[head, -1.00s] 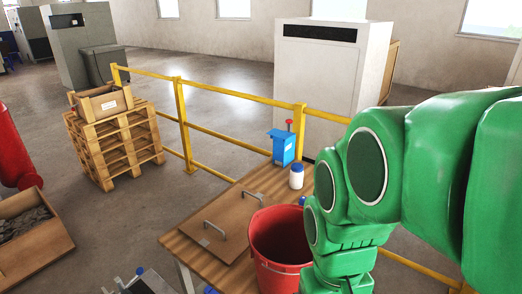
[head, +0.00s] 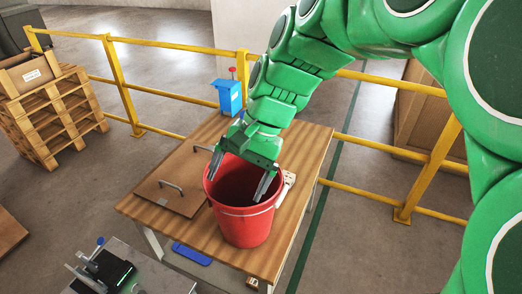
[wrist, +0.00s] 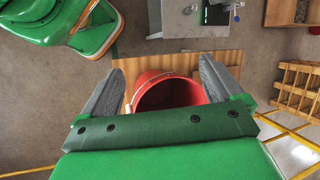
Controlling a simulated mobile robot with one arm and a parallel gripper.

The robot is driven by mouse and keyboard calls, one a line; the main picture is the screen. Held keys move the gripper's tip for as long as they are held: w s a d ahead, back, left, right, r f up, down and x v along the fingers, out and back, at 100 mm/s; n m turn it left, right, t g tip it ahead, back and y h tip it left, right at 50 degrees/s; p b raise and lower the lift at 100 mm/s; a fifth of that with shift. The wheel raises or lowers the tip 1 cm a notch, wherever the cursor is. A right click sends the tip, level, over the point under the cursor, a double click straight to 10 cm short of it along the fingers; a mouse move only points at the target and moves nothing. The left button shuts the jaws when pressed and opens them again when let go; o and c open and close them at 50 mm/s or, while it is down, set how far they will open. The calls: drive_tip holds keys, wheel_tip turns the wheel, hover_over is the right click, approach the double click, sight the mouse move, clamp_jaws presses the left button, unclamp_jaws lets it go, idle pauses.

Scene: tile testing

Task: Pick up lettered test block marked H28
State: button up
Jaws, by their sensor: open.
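I cannot make out a block marked H28 in either view. A red bucket (head: 246,226) stands on the wooden table (head: 310,150), and its dark inside is too deep in shade to read. My gripper (head: 238,178) is open above the bucket, pointing down with its fingers spread over the mouth. In the wrist view the bucket (wrist: 140,88) shows between the two grey fingers of my gripper (wrist: 160,64), with nothing held. A small whitish item (head: 288,184) beside the bucket's right side is partly hidden, and I cannot tell what it is.
A brown board (head: 180,192) with two metal handles lies left of the bucket. A blue device (head: 229,97) with a red knob stands at the table's back. A yellow railing (head: 170,62) runs behind the table. Grey equipment (head: 105,270) sits at front left.

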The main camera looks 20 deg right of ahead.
drive_tip(key=w+d+m+t+y, duration=0.25)
drive_tip(key=w+d+m, duration=0.2)
drive_tip(key=w, duration=0.55)
drive_tip(key=m+t, duration=0.9)
drive_tip(key=m, duration=0.8)
hover_over(292, 178)
drive_tip(key=s+d, duration=0.3)
drive_tip(key=s, duration=0.2)
drive_tip(key=f, duration=0.2)
drive_tip(key=shift+y, duration=0.35)
drive_tip(key=f, duration=3.6)
drive_tip(key=shift+w+a+f, duration=0.25)
drive_tip(key=shift+a+f, duration=0.05)
drive_tip(key=shift+f, duration=0.1)
drive_tip(key=shift+w+a+f, duration=0.1)
drive_tip(key=shift+f, duration=0.2)
drive_tip(key=shift+d+x, duration=0.15)
drive_tip(key=shift+x, duration=1.75)
drive_tip(key=shift+d+x, duration=0.15)
drive_tip(key=shift+x, duration=1.7)
drive_tip(key=shift+w+f, duration=0.1)
drive_tip(key=shift+w, duration=0.05)
drive_tip(key=c, duration=1.3)
